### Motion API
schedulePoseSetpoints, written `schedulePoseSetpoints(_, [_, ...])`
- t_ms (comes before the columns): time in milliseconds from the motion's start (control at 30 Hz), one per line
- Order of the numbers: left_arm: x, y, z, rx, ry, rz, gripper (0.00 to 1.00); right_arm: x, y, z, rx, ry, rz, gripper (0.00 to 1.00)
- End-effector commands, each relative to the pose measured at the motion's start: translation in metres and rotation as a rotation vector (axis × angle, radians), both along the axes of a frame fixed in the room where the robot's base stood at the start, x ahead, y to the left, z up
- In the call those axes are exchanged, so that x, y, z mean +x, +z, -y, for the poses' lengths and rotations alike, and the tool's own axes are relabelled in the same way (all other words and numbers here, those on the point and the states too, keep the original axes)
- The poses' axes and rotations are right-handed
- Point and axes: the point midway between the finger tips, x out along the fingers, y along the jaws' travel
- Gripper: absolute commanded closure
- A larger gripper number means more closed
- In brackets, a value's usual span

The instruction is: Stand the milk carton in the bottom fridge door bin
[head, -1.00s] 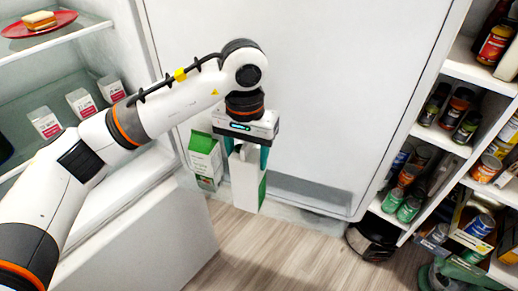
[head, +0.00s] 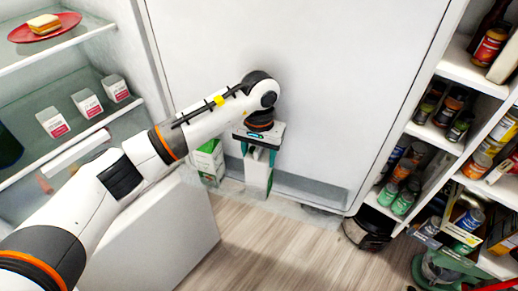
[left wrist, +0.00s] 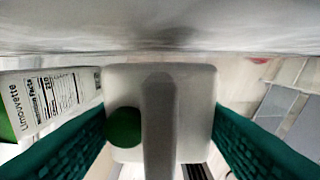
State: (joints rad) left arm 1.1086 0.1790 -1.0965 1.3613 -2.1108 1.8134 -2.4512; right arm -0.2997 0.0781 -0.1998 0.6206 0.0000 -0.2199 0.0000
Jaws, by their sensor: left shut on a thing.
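The milk carton (head: 257,177) is white with green on its side and stands roughly upright. My left gripper (head: 258,155) is shut on its upper part, with one teal finger on each side. In the left wrist view its white top (left wrist: 185,85) and round green cap (left wrist: 123,128) show between the fingers. The bottom fridge door bin (head: 310,193) runs along the foot of the white door. The carton is at the bin's left part; whether its base touches the bin floor I cannot tell. My right gripper is not in view.
A green and white carton (head: 208,158) stands just left of the held one. Fridge shelves (head: 70,48) with small cartons (head: 87,104) and a red plate (head: 45,27) are at left. Shelving with jars (head: 403,201) is at right. Wooden floor (head: 275,240) lies clear in front.

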Motion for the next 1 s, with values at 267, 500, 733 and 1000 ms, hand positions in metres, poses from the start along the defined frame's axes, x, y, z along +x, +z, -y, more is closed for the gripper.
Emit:
schedulePoseSetpoints(267, [0.0023,-0.0001,0.0011,-0.002,-0.001,0.003,1.0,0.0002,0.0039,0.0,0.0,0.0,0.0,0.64])
schedulePoseSetpoints(500, [0.0018,-0.0035,0.0006,0.0,-0.001,0.001,0.36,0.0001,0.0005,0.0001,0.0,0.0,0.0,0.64])
schedulePoseSetpoints(733, [0.0017,-0.0035,0.0006,0.0,-0.001,0.001,0.22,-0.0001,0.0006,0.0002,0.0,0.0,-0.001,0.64])
schedulePoseSetpoints(1000, [0.0027,0.0037,0.0006,-0.001,-0.001,0.004,0.22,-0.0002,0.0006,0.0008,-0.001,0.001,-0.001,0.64])
